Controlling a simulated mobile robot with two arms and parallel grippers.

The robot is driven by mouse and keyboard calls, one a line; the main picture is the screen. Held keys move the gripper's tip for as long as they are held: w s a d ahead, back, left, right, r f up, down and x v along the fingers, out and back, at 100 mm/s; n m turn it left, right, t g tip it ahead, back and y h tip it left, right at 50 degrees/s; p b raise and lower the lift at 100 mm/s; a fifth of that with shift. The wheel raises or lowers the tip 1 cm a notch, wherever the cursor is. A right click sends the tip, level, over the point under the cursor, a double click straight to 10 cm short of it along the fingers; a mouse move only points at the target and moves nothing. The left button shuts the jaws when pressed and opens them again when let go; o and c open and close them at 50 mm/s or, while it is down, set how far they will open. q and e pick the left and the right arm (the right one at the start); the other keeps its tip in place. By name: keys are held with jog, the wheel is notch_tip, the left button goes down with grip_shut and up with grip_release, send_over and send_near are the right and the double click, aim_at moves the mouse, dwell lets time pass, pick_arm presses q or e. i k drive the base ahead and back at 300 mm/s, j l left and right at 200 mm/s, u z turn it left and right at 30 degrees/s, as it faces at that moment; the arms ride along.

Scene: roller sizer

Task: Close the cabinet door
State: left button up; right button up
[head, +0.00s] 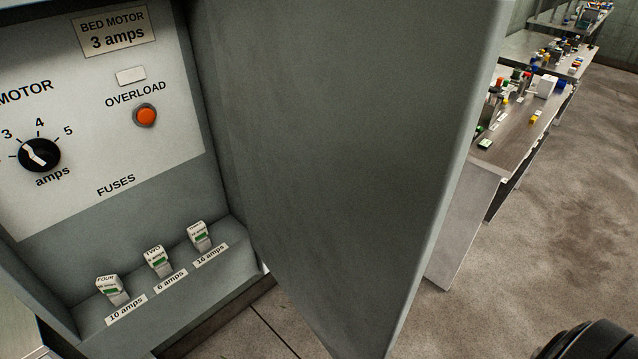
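The cabinet door (340,150) is a large grey-green panel in the middle of the head view. It stands open, swung out to the right of the cabinet, and its outer edge runs down the right of the panel. The cabinet (225,225) is open at the left, with its inside panel showing. Neither of my grippers can be made out. A dark rounded part, perhaps of my own arm, shows at the lower right corner, apart from the door in the picture.
Inside the cabinet are a black dial (39,155), an orange overload button (145,115) and three fuses (157,260) on a ledge. Metal tables (520,125) with small coloured parts stand beyond the door at the right. Bare floor (560,220) lies at the right.

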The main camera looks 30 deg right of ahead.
aim_at(352, 125)
jog(key=l+u, duration=0.3)
jog(key=l, duration=0.45)
jog(key=l+u, duration=0.35)
jog(key=l, duration=0.45)
